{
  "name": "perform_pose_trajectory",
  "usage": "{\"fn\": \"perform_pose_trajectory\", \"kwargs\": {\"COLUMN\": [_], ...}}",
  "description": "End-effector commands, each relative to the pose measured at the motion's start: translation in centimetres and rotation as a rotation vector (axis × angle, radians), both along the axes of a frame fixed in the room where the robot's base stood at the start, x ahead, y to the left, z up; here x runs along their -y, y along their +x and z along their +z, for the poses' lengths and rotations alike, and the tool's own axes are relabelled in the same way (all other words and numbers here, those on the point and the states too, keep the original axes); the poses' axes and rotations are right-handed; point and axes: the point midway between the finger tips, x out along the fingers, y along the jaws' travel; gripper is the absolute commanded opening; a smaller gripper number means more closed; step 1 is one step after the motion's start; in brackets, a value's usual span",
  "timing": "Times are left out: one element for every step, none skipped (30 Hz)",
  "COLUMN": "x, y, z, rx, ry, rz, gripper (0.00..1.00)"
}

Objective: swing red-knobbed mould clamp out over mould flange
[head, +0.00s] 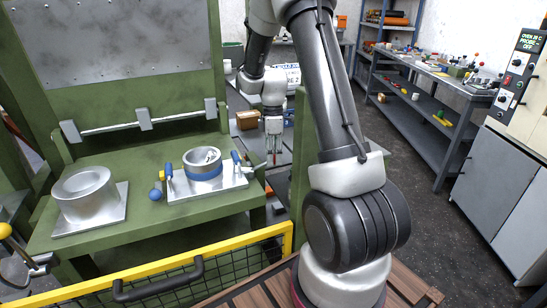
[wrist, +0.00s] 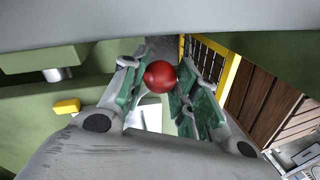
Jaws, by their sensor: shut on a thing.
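The red knob (wrist: 160,76) of the mould clamp shows in the wrist view between the green-padded fingers of my gripper (wrist: 158,88). My gripper is shut on this knob. In the head view my gripper (head: 273,148) points down just past the right end of the green press table. The clamp's arm is hidden in both views, so I cannot tell how it is turned. The mould (head: 203,160), a silver ring with a blue band, stands upright on a bright metal plate (head: 210,190), left of my gripper. Blue-handled clamps (head: 169,171) stand beside it.
A wide silver flanged ring (head: 84,188) stands on the green table (head: 135,170) at left. A yellow-framed mesh guard (head: 200,267) runs along the front. Green press uprights are close by. A shelf bench (head: 430,85) and grey cabinet (head: 500,190) stand at right, with open floor between.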

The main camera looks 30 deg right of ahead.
Motion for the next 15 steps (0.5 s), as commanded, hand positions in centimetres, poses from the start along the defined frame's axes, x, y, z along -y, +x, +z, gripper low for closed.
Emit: {"fn": "perform_pose_trajectory", "kwargs": {"x": [0.04,0.06,0.07,0.08,0.08,0.09,0.1,0.1,0.1,0.11,0.11,0.11,0.12,0.12,0.13], "y": [0.14,0.15,0.18,0.19,0.2,0.22,0.23,0.23,0.24,0.25,0.26,0.26,0.27,0.28,0.29], "z": [0.05,0.05,0.06,0.06,0.07,0.07,0.07,0.07,0.08,0.08,0.08,0.09,0.09,0.09,0.09], "rx": [0.003,0.003,0.003,0.004,0.004,0.004,0.004,0.005,0.005,0.005,0.005,0.006,0.006,0.006,0.006], "ry": [-0.001,-0.001,-0.001,-0.001,-0.001,-0.001,-0.001,-0.001,-0.001,-0.001,-0.001,-0.002,-0.002,-0.002,-0.002], "rz": [0.007,0.01,0.012,0.013,0.014,0.015,0.015,0.015,0.015,0.015,0.015,0.015,0.015,0.015,0.015], "gripper": [0.0,0.0,0.0,0.0,0.0,0.0,0.0,0.0,0.0,0.0,0.0,0.0,0.0,0.32,0.39]}}
